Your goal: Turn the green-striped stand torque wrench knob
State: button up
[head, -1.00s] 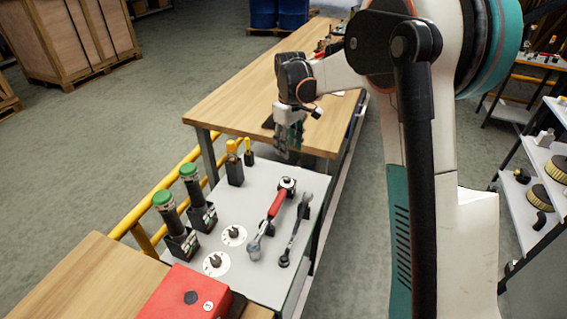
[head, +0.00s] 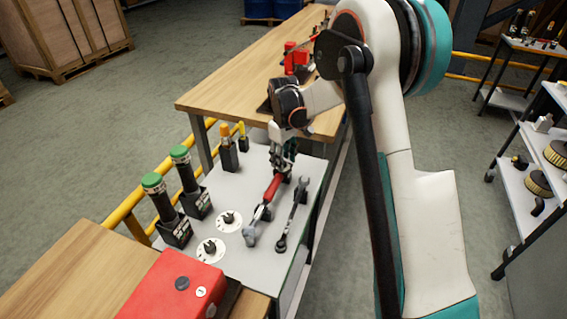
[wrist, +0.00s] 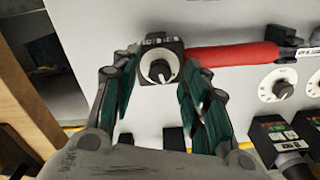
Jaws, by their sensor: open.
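The torque wrench with a red handle (head: 273,187) lies on the grey bench top. In the wrist view its red handle (wrist: 232,56) runs right from a black block bearing a round white dial with a dark knob (wrist: 159,70). I cannot make out a green stripe on the stand. My gripper (wrist: 159,88) is open, its green-padded fingers to the left and right of the knob, with nothing held. Whether they touch it I cannot tell. In the head view my gripper (head: 283,158) is over the handle's far end and hides the knob.
A dark wrench (head: 293,215) lies close right of the torque wrench. Two white dials (head: 228,220) and two green-capped tools (head: 187,178) stand left, with an orange-topped tool (head: 228,148) behind. A red box (head: 172,288) is in front; a wooden table (head: 240,90) is beyond.

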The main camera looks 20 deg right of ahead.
jog(key=shift+f, duration=0.45)
grip_shut()
jog(key=shift+m, duration=0.3)
jog(key=shift+a+m+p, duration=0.1)
jog(key=shift+m+p, duration=0.45)
jog(key=shift+m, duration=2.45)
